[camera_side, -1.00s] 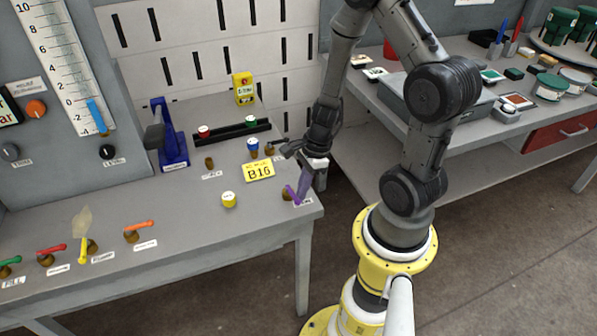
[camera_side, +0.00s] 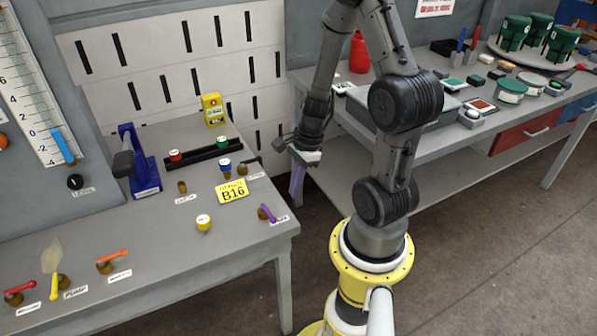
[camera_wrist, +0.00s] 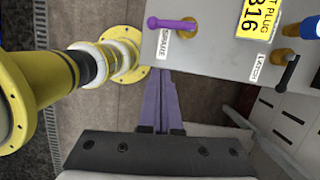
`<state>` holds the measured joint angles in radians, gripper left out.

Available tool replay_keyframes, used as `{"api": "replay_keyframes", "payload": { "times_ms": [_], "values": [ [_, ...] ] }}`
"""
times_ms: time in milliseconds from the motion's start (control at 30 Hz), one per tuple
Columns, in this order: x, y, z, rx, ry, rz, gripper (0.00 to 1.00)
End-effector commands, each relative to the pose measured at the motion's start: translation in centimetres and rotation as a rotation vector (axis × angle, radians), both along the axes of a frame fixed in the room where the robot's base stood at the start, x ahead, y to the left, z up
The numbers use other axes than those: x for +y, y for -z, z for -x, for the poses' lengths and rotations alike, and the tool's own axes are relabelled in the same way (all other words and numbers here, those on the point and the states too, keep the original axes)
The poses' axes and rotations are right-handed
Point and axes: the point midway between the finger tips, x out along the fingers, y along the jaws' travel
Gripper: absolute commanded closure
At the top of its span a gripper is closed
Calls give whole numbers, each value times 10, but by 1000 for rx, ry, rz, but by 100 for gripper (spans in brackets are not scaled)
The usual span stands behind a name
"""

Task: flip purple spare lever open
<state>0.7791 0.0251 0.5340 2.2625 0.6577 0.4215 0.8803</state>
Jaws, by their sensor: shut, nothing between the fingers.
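The purple spare lever (camera_side: 268,213) sits on a brass fitting near the right front corner of the workbench, beside a small label. In the wrist view the lever (camera_wrist: 172,24) lies above a label reading SPARE, near the bench edge. My gripper (camera_side: 296,192) has purple fingers and hangs just past the right edge of the bench, to the right of the lever and apart from it. In the wrist view the fingers (camera_wrist: 158,100) are together and empty, over the floor beside the bench edge.
A blue stand (camera_side: 140,160) is further back. Floor lies open between the bench and my yellow base.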

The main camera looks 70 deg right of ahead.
Motion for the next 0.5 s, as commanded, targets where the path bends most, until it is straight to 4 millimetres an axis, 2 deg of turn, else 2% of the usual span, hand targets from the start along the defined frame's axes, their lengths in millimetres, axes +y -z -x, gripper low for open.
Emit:
{"api": "replay_keyframes", "payload": {
  "times_ms": [33,233,500],
  "values": [
    [-4,-9,0,-7,1,6,100],
    [-8,-34,4,-4,2,4,100],
    [-9,-43,7,-1,1,2,100]
  ]
}}
